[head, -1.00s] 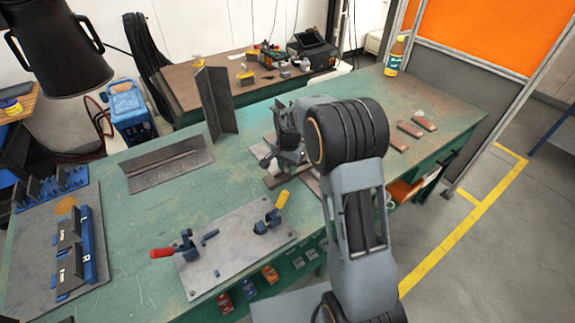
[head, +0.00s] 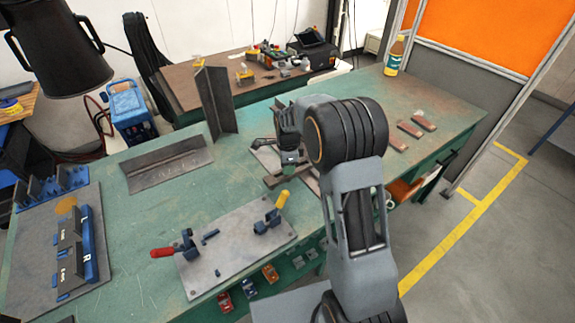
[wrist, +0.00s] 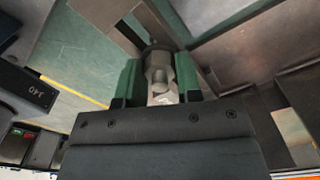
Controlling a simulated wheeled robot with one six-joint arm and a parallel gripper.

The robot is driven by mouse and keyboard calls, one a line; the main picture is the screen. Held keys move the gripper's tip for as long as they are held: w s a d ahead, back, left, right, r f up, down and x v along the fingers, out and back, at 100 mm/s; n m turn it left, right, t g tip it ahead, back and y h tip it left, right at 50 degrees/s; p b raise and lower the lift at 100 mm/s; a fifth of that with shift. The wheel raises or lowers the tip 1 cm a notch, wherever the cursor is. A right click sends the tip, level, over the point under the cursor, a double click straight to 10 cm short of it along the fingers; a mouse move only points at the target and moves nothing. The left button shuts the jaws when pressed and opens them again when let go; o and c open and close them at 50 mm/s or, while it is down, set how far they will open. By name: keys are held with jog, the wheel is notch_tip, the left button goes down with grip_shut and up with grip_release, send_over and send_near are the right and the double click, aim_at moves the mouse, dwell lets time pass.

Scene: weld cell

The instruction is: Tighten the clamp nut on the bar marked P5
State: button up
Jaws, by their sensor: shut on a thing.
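In the head view my gripper (head: 289,163) is low over the green table, at brown metal bars (head: 276,181) and a flat grey plate. My arm hides part of this spot. Metal bars also show around the fingers in the wrist view. I cannot read a P5 mark in either view.
A fixture plate (head: 222,270) with red- and yellow-handled clamps lies in front. An upright angle piece (head: 214,105) and a welded angle (head: 168,165) stand behind left. Several brown blocks (head: 409,129) and a bottle (head: 396,56) are at right.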

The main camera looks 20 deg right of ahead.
jog(key=shift+m, duration=1.1)
jog(key=o, duration=0.9)
jog(key=shift+o, duration=0.2)
jog(key=shift+r, duration=0.1)
notch_tip(320, 180, up, 14)
jog(key=shift+f, duration=0.2)
